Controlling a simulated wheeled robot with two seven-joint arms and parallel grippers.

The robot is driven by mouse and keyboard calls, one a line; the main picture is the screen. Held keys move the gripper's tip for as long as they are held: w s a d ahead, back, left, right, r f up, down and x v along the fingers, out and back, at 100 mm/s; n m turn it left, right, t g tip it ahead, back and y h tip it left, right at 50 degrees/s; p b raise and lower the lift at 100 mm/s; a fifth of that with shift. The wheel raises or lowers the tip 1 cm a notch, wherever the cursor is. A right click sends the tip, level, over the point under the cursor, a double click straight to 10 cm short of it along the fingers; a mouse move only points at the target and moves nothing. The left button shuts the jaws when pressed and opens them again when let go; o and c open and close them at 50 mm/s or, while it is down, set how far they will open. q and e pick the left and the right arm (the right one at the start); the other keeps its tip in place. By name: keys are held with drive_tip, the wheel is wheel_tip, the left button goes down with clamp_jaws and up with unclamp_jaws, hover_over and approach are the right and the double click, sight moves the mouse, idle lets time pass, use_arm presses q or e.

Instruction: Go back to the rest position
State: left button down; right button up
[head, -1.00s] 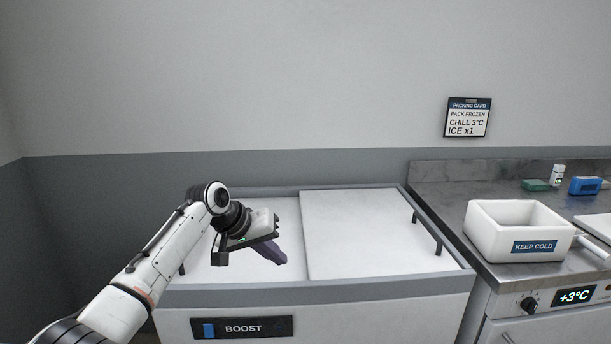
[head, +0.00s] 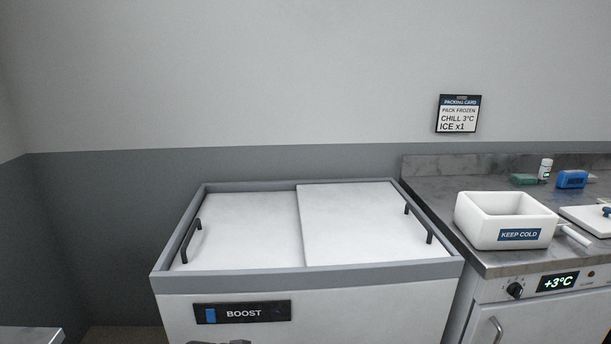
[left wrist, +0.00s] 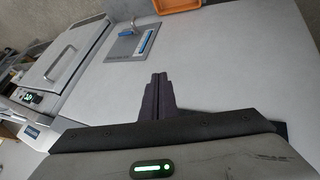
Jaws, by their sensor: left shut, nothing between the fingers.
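In the left wrist view my left gripper (left wrist: 157,90) is shut, its dark fingers together with nothing between them. It is over a pale grey surface (left wrist: 228,65), and I cannot tell how high above it. In the head view neither gripper shows; only a small dark bit of my own body shows at the bottom edge. The chest freezer (head: 420,274) has two white sliding lids, the left lid (head: 245,230) and the right lid (head: 350,225), and both lie over its top.
A white KEEP COLD box (head: 475,228) stands on the steel counter (head: 425,190) at right, with a green item (head: 524,179), a small bottle (head: 545,169) and a blue device (head: 571,179) behind. In the wrist view, a grey board (left wrist: 140,45) and an orange tray (left wrist: 176,5) lie on the surface.

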use_arm(q)
drive_tip(key=s+a+f+t+y, duration=0.1)
drive_tip(key=s+a+f, duration=0.1)
drive_tip(key=s+f, duration=0.5)
drive_tip(key=s+a+f, duration=0.2)
drive_tip(key=s, duration=0.8)
drive_tip(key=s+a+r+m+t+y, duration=0.1)
drive_tip(key=s+a, duration=0.3)
drive_tip(key=s, duration=1)
drive_tip(key=shift+s+a+r, duration=0.2)
drive_tip(key=shift+s+r, duration=0.05)
